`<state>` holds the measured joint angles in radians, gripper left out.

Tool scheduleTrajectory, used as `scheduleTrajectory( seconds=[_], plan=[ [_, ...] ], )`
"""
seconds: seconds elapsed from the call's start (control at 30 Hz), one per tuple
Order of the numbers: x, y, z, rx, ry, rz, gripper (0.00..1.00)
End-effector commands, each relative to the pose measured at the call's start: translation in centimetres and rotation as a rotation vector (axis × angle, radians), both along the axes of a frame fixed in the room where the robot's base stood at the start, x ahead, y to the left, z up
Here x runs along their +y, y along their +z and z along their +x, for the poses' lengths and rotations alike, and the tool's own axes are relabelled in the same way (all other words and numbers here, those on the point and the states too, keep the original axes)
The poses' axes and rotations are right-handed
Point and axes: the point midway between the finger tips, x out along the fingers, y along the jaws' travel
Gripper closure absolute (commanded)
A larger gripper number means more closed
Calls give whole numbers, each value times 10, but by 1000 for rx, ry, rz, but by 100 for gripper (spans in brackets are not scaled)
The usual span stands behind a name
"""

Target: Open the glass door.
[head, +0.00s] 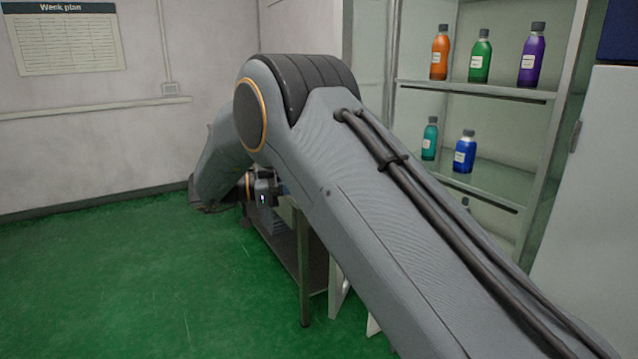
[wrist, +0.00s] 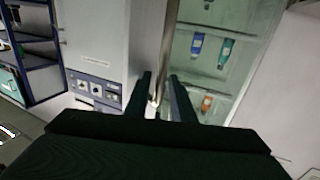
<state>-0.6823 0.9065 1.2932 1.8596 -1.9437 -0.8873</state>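The glass door (wrist: 245,50) is the pale pane in the wrist view, with bottles showing behind it. A slim metal bar (wrist: 168,40), seemingly the door handle, runs along its left edge there. My gripper (wrist: 159,77) is open, with its two dark fingers apart on either side of the bar. I cannot tell whether they touch it. In the head view the shelves with bottles (head: 470,92) stand at the right. My arm crosses in front, and the fingers are not visible there. Whether the door is fully closed is unclear.
A white unit (head: 585,205) stands right of the shelves. In the wrist view, a control panel (wrist: 95,88) and blue racking (wrist: 38,50) are on the left. A dark table (head: 303,265) is partly behind my arm. The green floor (head: 110,275) at left is clear.

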Motion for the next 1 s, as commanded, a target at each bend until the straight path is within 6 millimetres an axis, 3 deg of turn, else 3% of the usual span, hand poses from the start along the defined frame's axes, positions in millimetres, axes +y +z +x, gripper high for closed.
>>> scheduleTrajectory(
  seconds=[0.37,0.57,0.7,1.0],
  plan=[
    [2,0,0,-1,0,0,71],
    [27,-2,-5,-2,2,1,71],
    [56,1,-12,-1,3,0,71],
    [63,4,-13,1,2,0,71]
  ],
)
